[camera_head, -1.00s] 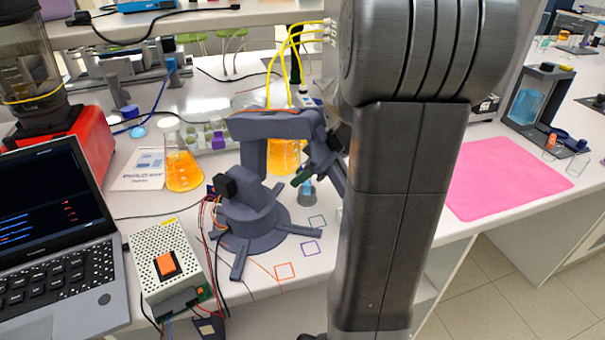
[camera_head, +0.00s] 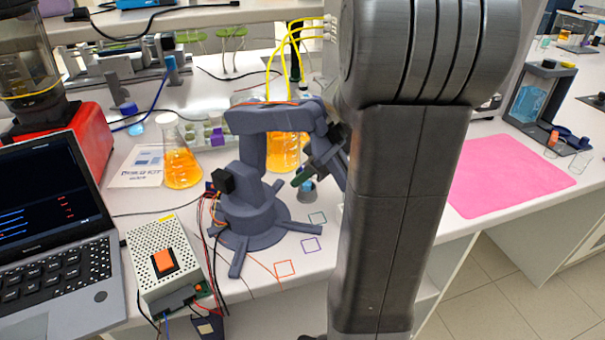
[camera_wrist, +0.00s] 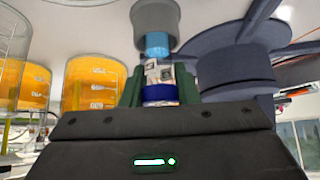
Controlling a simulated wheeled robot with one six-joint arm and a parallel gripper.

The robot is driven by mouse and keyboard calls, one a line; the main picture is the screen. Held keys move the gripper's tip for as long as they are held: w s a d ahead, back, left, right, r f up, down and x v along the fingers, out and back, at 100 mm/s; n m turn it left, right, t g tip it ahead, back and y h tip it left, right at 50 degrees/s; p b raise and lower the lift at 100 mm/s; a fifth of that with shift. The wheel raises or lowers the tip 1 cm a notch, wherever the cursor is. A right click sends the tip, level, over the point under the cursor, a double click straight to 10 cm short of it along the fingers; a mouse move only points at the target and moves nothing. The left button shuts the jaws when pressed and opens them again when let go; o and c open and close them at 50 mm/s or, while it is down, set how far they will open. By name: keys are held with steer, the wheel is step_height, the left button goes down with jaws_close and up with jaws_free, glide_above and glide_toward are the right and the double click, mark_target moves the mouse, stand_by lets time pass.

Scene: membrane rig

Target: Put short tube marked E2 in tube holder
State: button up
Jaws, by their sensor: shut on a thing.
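My gripper (camera_wrist: 160,76) has dark green fingers shut on a short tube (camera_wrist: 160,88) in the wrist view. The tube has a white label with dark print and a dark blue band; I cannot read the mark. Just past the fingertips is a grey round holder (camera_wrist: 155,17) with a light blue part (camera_wrist: 157,43) at its near end. The tube is lined up with it, but I cannot tell whether they touch. In the head view the holder (camera_head: 308,196) stands on the bench beside a green fingertip (camera_head: 301,178); my arm hides much of the gripper.
A small blue-grey desktop arm (camera_head: 252,215) stands close beside the holder. An orange-filled beaker (camera_head: 285,150) and a flask (camera_head: 181,168) are behind. A white power box (camera_head: 163,262) and laptop (camera_head: 55,275) are at left. A pink mat (camera_head: 510,175) lies clear at right.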

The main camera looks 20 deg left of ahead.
steer(key=shift+f, duration=0.1)
steer(key=o, duration=1.1)
steer(key=v, duration=1.3)
steer(key=shift+d+r, duration=0.25)
steer(key=shift+r, duration=0.1)
steer(key=shift+f, duration=0.1)
steer(key=x, duration=1.4)
steer(key=shift+r, duration=0.3)
